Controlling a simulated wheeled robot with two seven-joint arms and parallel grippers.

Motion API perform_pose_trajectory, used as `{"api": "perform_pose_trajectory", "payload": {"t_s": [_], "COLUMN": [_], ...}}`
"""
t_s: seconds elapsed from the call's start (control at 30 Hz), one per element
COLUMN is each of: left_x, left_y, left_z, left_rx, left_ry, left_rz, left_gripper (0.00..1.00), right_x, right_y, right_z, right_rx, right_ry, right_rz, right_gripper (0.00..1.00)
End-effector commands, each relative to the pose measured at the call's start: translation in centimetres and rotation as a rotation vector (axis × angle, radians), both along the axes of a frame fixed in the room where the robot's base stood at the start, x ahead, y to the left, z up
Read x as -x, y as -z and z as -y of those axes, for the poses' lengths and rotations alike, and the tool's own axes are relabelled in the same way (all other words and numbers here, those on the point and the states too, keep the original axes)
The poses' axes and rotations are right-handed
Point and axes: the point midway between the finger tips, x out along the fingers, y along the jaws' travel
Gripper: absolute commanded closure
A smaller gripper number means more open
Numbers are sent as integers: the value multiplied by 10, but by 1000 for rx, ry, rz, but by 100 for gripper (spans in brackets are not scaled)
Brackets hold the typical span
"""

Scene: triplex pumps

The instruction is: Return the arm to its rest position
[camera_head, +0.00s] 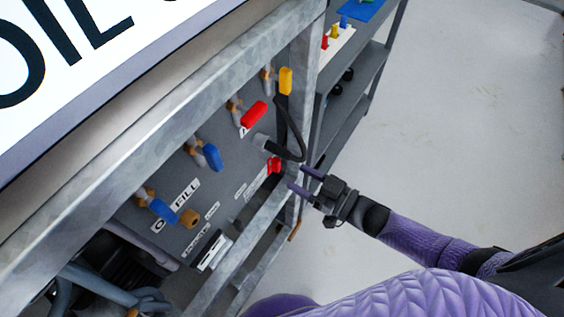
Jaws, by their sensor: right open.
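My right gripper (305,180) is at the end of my purple arm (425,243), which comes in from the lower right. Its two dark fingers are apart with nothing between them. They point left toward the metal frame's corner post, close to a red handle (275,166) low on the grey panel (222,178). Whether the fingertips touch the post or handle, I cannot tell. My left gripper is not in view.
The panel carries a yellow handle (286,81), a red handle (254,114), blue handles (211,156) and a black hose (293,132). A galvanized frame (140,140) surrounds it. A grey shelf rack (350,98) stands behind. Pale floor (460,110) lies clear at right.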

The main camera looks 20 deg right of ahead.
Motion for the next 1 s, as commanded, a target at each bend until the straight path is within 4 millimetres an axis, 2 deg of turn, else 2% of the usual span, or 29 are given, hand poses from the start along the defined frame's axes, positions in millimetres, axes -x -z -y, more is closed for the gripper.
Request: {"api": "perform_pose_trajectory", "payload": {"t_s": [0.13, 0.53, 0.6, 0.67, 0.77, 0.8, 0.87, 0.9, 0.97, 1.0], "left_x": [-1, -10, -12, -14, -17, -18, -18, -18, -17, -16], "left_y": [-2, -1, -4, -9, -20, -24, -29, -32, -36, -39], "left_z": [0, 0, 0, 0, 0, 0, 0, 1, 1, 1], "left_rx": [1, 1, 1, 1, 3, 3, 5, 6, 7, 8], "left_ry": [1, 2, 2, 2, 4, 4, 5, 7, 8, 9], "left_rz": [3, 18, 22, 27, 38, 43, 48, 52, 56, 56], "left_gripper": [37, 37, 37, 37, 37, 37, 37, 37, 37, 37], "right_x": [9, 9, 13, 22, 65, 91, 135, 167, 216, 247], "right_y": [0, 2, 13, 38, 100, 124, 154, 169, 187, 194], "right_z": [7, 8, 12, 23, 48, 56, 66, 70, 73, 73], "right_rx": [1, 3, 37, 108, 284, 357, 453, 511, 588, 630], "right_ry": [0, 4, 45, 124, 283, 331, 380, 400, 413, 412], "right_rz": [0, -4, -48, -142, -402, -520, -692, -806, -969, -1069], "right_gripper": [43, 43, 43, 43, 43, 43, 43, 43, 43, 43]}}
